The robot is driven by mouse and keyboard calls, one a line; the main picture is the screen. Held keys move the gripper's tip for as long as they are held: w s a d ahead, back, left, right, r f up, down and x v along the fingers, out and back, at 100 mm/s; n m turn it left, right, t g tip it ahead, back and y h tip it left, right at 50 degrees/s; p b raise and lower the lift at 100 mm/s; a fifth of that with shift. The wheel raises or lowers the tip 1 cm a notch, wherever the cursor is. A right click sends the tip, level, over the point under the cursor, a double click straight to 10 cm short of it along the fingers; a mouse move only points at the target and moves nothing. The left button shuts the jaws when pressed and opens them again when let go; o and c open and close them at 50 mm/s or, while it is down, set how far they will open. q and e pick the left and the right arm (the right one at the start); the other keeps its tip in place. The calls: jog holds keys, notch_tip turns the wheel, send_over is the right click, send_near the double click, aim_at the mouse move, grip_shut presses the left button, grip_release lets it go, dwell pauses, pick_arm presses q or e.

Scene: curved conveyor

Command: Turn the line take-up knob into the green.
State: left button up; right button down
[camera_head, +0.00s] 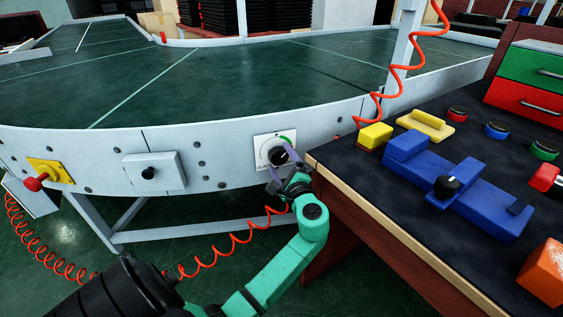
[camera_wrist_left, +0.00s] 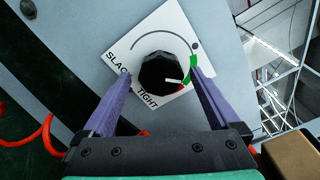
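The take-up knob (camera_head: 278,156) is black and sits on a white dial plate (camera_head: 262,143) on the conveyor's side wall. In the left wrist view the knob (camera_wrist_left: 158,72) has a white pointer mark aimed right and slightly down, near where the green arc (camera_wrist_left: 193,68) meets the red part. The plate (camera_wrist_left: 122,50) reads SLACK and TIGHT. My left gripper (camera_wrist_left: 162,72) is open, with one purple finger on each side of the knob and gaps showing. It also shows in the head view (camera_head: 281,168). My right gripper is not in view.
A workbench (camera_head: 350,180) with blue fixtures, coloured buttons and drawers stands close at right, its edge near my left wrist. A grey switch box (camera_head: 155,173) and a red-and-yellow stop button (camera_head: 45,175) are on the conveyor wall to the left. Coiled red hoses (camera_head: 230,243) hang below.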

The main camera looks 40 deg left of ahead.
pick_arm(q)
jog(key=shift+d, duration=0.1)
jog(key=p+v, duration=0.1)
jog(key=v, duration=1.3)
jog(key=shift+d, duration=0.2)
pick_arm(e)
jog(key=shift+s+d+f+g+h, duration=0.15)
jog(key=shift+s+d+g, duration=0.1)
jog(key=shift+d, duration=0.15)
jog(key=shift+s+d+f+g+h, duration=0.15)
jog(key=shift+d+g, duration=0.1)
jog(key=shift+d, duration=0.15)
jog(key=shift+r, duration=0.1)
